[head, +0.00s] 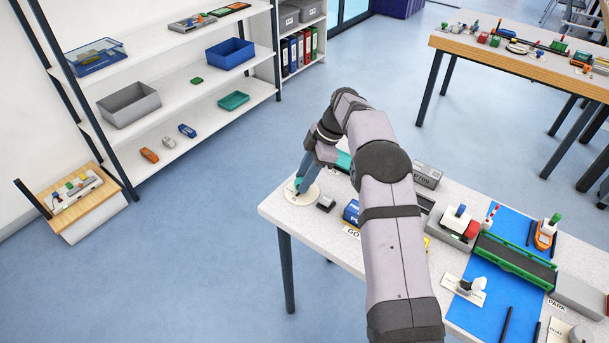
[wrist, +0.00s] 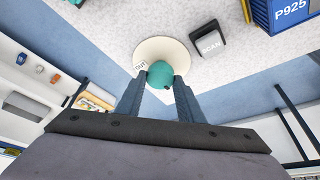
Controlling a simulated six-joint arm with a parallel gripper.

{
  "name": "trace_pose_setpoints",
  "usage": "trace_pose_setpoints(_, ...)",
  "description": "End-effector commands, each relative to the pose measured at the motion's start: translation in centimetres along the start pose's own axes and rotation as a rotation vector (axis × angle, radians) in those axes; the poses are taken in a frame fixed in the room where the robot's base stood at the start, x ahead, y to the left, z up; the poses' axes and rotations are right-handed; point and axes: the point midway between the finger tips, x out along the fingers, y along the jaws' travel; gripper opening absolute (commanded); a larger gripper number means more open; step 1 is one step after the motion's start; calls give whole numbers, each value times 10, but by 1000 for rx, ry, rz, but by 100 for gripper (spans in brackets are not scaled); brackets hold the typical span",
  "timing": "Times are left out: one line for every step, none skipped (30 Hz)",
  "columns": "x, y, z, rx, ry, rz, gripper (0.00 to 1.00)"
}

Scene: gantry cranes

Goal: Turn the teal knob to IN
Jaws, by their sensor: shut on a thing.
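The teal knob (wrist: 160,74) sits on a round cream dial plate (wrist: 166,48) at the table's corner. In the wrist view a label reading OUT (wrist: 141,66) is at the plate's left edge; no IN label can be made out. My gripper (wrist: 160,80) is shut on the knob, with one finger on each side of it. In the head view my gripper (head: 299,185) comes down onto the plate (head: 312,194) at the left end of the table, and the knob (head: 298,183) shows only in part.
A dark block labelled SCAN (wrist: 209,41) stands beside the plate, also seen in the head view (head: 326,204). A blue container marked P925 (wrist: 286,14) is close by.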

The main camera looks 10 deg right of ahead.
Motion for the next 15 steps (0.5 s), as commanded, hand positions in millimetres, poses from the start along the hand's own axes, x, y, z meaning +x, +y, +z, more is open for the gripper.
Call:
trace_pose_setpoints(0,0,1,-7,-3,-2,11)
trace_pose_setpoints(0,0,1,-9,-3,-3,11)
trace_pose_setpoints(0,0,1,-10,-3,-3,12)
trace_pose_setpoints(0,0,1,-11,-3,-4,12)
trace_pose_setpoints(0,0,1,-11,-3,-4,12)
trace_pose_setpoints(0,0,1,-11,-3,-4,12)
trace_pose_setpoints(0,0,1,-11,-3,-4,12)
trace_pose_setpoints(0,0,1,-11,-3,-4,12)
trace_pose_setpoints(0,0,1,-11,-3,-3,12)
trace_pose_setpoints(0,0,1,-11,-3,-3,12)
trace_pose_setpoints(0,0,1,-11,-3,-3,12)
trace_pose_setpoints(0,0,1,-11,-3,-3,12)
trace_pose_setpoints(0,0,1,-11,-2,-3,41)
trace_pose_setpoints(0,0,1,-11,-2,-3,48)
trace_pose_setpoints(0,0,1,-10,-2,-3,53)
